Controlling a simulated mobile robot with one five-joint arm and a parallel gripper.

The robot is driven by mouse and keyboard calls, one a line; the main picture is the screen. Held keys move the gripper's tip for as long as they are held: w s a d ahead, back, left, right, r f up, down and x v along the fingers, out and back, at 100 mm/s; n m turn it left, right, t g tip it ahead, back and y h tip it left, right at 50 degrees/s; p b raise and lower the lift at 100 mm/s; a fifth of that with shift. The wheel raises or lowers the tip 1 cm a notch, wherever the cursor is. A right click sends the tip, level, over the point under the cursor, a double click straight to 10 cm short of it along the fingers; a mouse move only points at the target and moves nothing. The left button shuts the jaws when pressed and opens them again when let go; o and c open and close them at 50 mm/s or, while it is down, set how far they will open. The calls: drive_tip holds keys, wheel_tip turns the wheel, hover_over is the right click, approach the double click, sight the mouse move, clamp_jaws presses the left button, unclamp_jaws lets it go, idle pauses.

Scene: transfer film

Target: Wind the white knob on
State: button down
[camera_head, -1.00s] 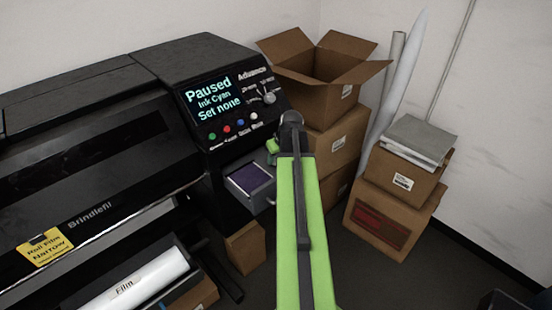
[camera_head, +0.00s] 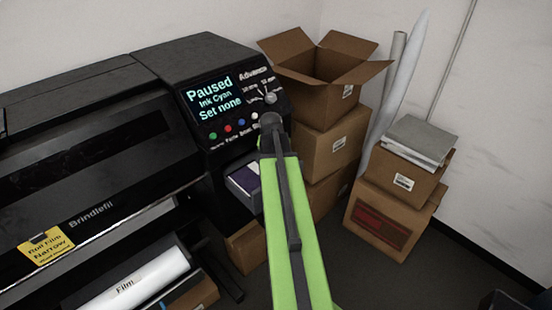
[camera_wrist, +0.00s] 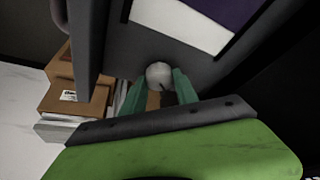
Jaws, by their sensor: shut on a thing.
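The white knob (camera_wrist: 159,73) shows in the wrist view as a pale round knob between my two green fingertips. My gripper (camera_wrist: 157,83) is shut on it, one finger on each side. A dark frame with a purple and white face (camera_wrist: 190,18) lies just past the knob. In the head view my arm hides the fingers and the held knob. The open bay with purple and white contents (camera_head: 243,183) shows just left of my arm there.
The black printer's panel (camera_head: 214,98) reads "Paused, Ink Cyan, Set none". A pale dial (camera_head: 270,98) sits under "Advance", clear of my fingers. An open carton (camera_head: 325,68) on stacked boxes stands close right of my arm. More boxes (camera_head: 405,180) stand farther right. A film roll (camera_head: 135,281) lies low left.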

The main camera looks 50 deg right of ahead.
drive_tip(key=m+g, duration=0.1)
drive_tip(key=m, duration=0.3)
drive_tip(key=shift+w+g+h, duration=0.2)
drive_tip(key=shift+g+h, duration=0.2)
drive_tip(key=shift+m+g, duration=0.4)
drive_tip(key=shift+m, duration=1)
drive_tip(key=c, duration=0.9)
unclamp_jaws()
drive_tip(key=shift+c, duration=0.2)
drive_tip(key=p+v, duration=1.6)
drive_tip(key=v, duration=0.1)
drive_tip(key=shift+r, duration=0.25)
